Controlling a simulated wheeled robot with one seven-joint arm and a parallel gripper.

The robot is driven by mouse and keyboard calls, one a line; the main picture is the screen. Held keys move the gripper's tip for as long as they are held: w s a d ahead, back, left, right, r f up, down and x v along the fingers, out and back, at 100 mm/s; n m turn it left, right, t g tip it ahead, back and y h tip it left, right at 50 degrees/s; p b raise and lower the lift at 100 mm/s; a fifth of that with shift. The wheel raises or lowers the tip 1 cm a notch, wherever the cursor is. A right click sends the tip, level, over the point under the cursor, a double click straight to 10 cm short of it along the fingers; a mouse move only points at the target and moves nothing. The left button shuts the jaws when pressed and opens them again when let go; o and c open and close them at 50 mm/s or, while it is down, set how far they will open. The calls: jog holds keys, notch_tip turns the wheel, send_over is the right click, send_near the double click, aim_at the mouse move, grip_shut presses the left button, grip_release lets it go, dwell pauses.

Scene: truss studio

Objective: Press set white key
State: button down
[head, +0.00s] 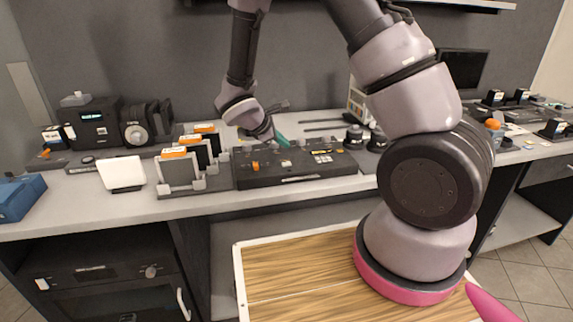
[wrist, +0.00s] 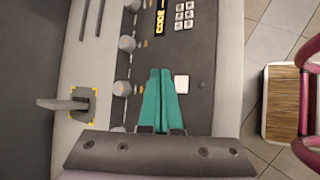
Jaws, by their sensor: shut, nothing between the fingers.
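The dark control panel (head: 290,178) lies on the workbench in the head view. My gripper (head: 281,140) is above its back edge, with teal fingers shut and empty. In the wrist view my gripper (wrist: 160,72) has its fingers together, pointing down over the dark panel surface (wrist: 205,45). A single white square key (wrist: 181,83) sits just right of the fingertips and is uncovered. The fingertips are beside the key, not over it. I cannot tell how far above the panel they are.
In the wrist view, a keypad (wrist: 184,14) with several pale keys and a yellow CODE label (wrist: 160,18) are on the panel. Round knobs (wrist: 122,88) line its left side. In the head view, orange-topped cards in a rack (head: 178,170) stand left of the panel.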

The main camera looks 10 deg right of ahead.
aim_at(284, 165)
jog(key=shift+f, duration=2.1)
dwell(0.4)
jog(key=shift+f, duration=0.4)
jog(key=shift+f, duration=0.35)
dwell(0.5)
jog(key=shift+r, duration=0.8)
jog(key=shift+r, duration=2.5)
